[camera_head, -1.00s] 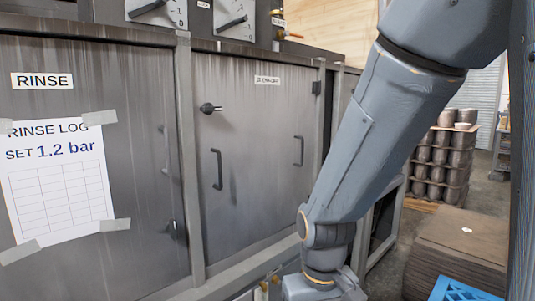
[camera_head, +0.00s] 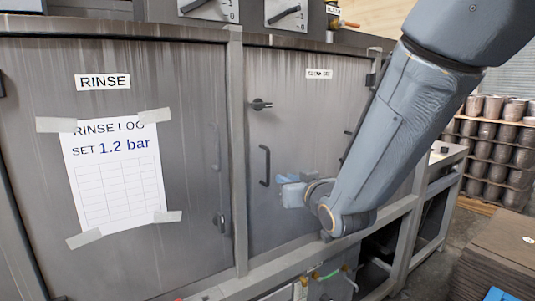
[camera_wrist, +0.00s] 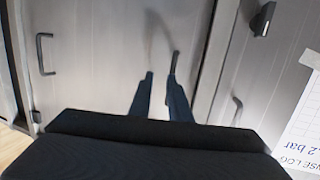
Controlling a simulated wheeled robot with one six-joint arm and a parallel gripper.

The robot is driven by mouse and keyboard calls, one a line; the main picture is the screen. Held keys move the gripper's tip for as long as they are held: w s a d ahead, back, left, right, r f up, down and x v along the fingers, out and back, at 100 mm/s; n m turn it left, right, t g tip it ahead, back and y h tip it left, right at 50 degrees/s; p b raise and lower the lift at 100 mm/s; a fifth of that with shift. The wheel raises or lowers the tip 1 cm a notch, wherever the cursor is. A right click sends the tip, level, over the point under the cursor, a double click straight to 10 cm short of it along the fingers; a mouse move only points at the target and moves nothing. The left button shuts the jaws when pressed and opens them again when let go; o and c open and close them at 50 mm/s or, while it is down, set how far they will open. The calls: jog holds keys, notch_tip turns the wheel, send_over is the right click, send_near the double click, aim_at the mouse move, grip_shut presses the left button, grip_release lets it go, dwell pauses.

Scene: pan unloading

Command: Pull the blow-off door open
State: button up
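The blow-off door (camera_head: 290,135) is the grey metal door right of the rinse door; its small label (camera_head: 319,73) is blurred. It looks shut. My gripper (camera_head: 288,188) is in front of the door, just right of this handle. In the upside-down wrist view, my gripper (camera_wrist: 161,90) has its dark fingers apart with a gap between them. The handle (camera_wrist: 173,62) lies just beyond the right fingertip; I cannot tell whether they touch.
The rinse door (camera_head: 190,180) has a taped paper log (camera_head: 115,175). A second bar handle (camera_wrist: 42,53) is farther along the door in the wrist view. A frame rail (camera_head: 290,262) runs below the doors. Stacked brown pots (camera_head: 495,150) and flat sheets (camera_head: 500,265) stand at the right.

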aim_at(269, 157)
jog(key=shift+n+t+y, duration=0.4)
jog(key=shift+t+y, duration=0.2)
jog(key=shift+y, duration=0.3)
jog(key=shift+w+a+r+p, duration=0.35)
jog(key=shift+w+a+r, duration=0.45)
jog(key=shift+w, duration=0.4)
jog(key=shift+w+a+r+p, duration=0.4)
jog(key=shift+w+a+r, duration=0.2)
jog(key=shift+w+a, duration=0.5)
jog(key=shift+w+a+r+p, duration=0.35)
jog(key=shift+w+a+r, duration=0.4)
jog(key=shift+w, duration=0.55)
grip_shut()
